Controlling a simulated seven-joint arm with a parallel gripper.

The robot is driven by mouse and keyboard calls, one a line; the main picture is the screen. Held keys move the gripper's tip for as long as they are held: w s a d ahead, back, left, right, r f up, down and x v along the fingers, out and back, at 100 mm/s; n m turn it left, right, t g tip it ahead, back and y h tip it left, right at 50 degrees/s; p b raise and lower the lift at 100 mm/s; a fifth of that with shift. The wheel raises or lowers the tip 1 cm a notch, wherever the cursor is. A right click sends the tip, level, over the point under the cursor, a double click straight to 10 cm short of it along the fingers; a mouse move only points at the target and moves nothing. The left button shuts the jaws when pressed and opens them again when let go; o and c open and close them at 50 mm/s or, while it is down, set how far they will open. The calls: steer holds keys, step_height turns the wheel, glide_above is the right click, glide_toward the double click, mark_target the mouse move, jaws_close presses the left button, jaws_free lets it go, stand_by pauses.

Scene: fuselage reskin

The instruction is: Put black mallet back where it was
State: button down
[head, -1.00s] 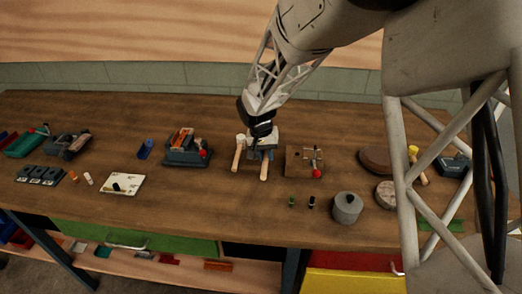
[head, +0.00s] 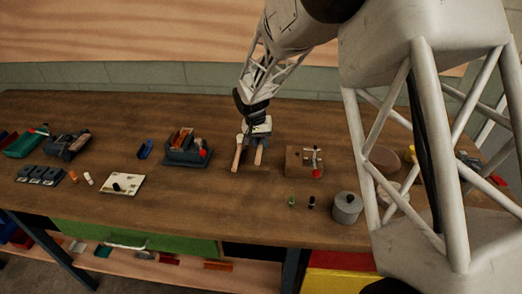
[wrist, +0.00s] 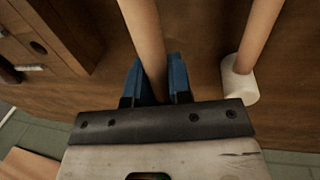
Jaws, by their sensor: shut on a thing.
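My gripper (wrist: 156,62) has its blue fingers shut around a wooden handle (wrist: 142,22) in the wrist view. The same handle shows in the head view (head: 259,157), pointing to the front of the bench. The head of this held mallet is hidden by my gripper, so its colour cannot be told.
A wooden block with holes (head: 296,161) stands to the right. A grey box of tools (head: 187,157) stands to the left. The bench (head: 220,215) is clear directly in front.

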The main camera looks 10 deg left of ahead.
mark_target(263, 156)
steer(key=shift+f, duration=0.1)
steer(key=shift+f, duration=1.6)
steer(key=shift+f, duration=0.15)
steer(key=c, duration=1)
jaws_free()
steer(key=shift+c, duration=0.2)
step_height(263, 156, up, 12)
steer(key=a, duration=0.2)
